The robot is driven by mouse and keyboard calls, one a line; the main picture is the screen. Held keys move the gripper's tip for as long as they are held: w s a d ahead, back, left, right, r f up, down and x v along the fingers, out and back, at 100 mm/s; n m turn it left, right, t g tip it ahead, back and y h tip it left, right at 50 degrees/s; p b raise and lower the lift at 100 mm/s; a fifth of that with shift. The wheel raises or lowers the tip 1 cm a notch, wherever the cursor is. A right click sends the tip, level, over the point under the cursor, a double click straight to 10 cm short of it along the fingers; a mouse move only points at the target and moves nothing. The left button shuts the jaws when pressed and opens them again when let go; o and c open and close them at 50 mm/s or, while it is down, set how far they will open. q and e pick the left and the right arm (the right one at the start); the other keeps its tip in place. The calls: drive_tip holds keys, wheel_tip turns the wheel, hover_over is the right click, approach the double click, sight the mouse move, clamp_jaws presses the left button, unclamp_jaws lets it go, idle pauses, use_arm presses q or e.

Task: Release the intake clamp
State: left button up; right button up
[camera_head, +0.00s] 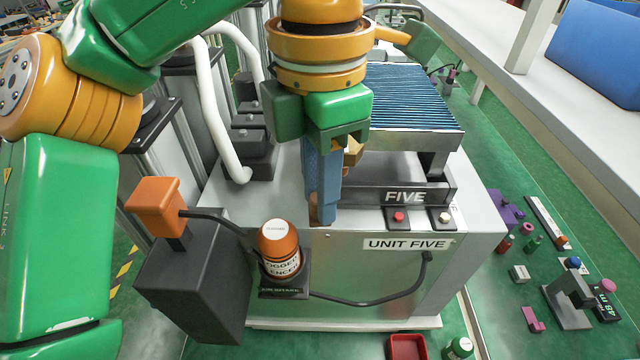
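The grey cabinet labelled UNIT FIVE (345,255) stands in the middle of the head view. My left gripper (322,222) points down at the cabinet's top front edge, just left of the FIVE panel (375,197). Its blue-grey fingers overlap in this view, so their opening cannot be judged. A small copper-coloured part (314,212) shows beside the fingertips, mostly hidden; I cannot tell whether they touch it. No part is readably marked as the intake clamp.
An orange-capped labelled container (279,248) sits on a dark front bracket, with a black cable beside it. An orange block (158,205) tops a dark box (190,285) at left. Red (398,216) and white buttons sit on the cabinet. Small items lie on the green right-hand surface.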

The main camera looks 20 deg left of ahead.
use_arm(q)
clamp_jaws()
drive_tip(key=n, duration=0.1)
drive_tip(key=d+n, duration=0.1)
drive_tip(key=n, duration=0.1)
drive_tip(key=w+n, duration=0.1)
drive_tip(key=n, duration=0.1)
drive_tip(key=shift+w+d, duration=0.1)
drive_tip(key=shift+d, duration=0.25)
drive_tip(key=o, duration=0.8)
unclamp_jaws()
